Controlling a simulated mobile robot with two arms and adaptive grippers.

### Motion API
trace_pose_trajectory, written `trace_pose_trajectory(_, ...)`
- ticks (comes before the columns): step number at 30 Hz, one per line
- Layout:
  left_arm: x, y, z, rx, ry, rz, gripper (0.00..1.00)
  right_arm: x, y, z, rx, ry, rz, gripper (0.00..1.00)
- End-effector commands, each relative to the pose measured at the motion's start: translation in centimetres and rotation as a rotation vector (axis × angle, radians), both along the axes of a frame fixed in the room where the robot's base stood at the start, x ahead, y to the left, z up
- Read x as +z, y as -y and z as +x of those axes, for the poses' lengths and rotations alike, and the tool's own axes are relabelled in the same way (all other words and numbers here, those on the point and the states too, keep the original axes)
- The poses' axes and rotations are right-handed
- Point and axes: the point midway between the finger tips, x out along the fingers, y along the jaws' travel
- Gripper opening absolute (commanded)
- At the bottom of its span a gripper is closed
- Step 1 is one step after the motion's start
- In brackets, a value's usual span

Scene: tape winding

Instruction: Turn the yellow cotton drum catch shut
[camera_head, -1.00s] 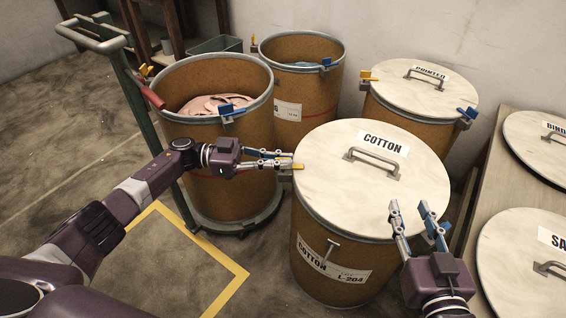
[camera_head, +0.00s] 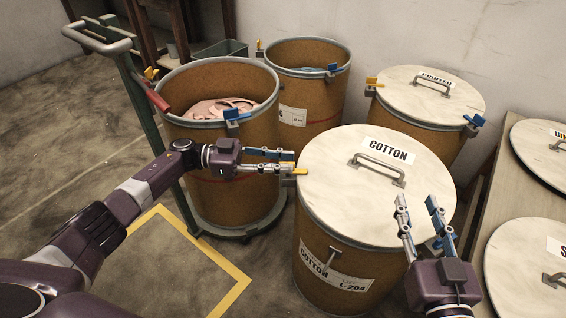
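The cotton drum (camera_head: 318,235) stands in the middle, with a pale lid (camera_head: 330,165) labelled COTTON on top. Its yellow catch (camera_head: 300,171) is at the left edge of the lid. My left gripper (camera_head: 291,161) is at this catch, its fingers apart and pointing right. The lower fingertip overlaps the yellow lever in the view; I cannot tell whether they touch. My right gripper (camera_head: 417,200) is open and empty in front of the lid's right side. The drum's blue catch (camera_head: 441,240) is partly hidden behind its fingers.
An open drum of pink material (camera_head: 205,150) stands on a trolley at left. Another open drum (camera_head: 310,90) and the printed drum (camera_head: 430,95) stand behind. A bench with lids (camera_head: 525,265) is at right. Yellow floor tape (camera_head: 235,285) marks bare floor in front.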

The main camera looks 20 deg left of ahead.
Motion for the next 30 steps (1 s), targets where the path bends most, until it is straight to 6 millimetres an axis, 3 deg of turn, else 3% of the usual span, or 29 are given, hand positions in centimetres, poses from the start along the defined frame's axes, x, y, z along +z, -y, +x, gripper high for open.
trace_pose_trajectory(8, -0.2, -0.2, -0.3, -0.008, -0.002, 0.001, 0.23, -0.1, 0.1, 0.0, -0.001, -0.002, -0.001, 0.35)
trace_pose_trajectory(11, -0.2, -1.5, -0.5, -0.006, -0.003, 0.003, 0.23, -0.1, 0.0, 0.0, 0.000, -0.002, -0.001, 0.35)
trace_pose_trajectory(22, -0.1, -9.2, -1.9, 0.000, -0.002, 0.002, 0.23, -0.1, 0.0, 0.0, 0.000, -0.001, 0.000, 0.35)
trace_pose_trajectory(30, -0.1, -11.6, -2.4, -0.002, -0.001, 0.000, 0.23, -0.1, 0.0, 0.0, 0.000, -0.001, 0.000, 0.35)
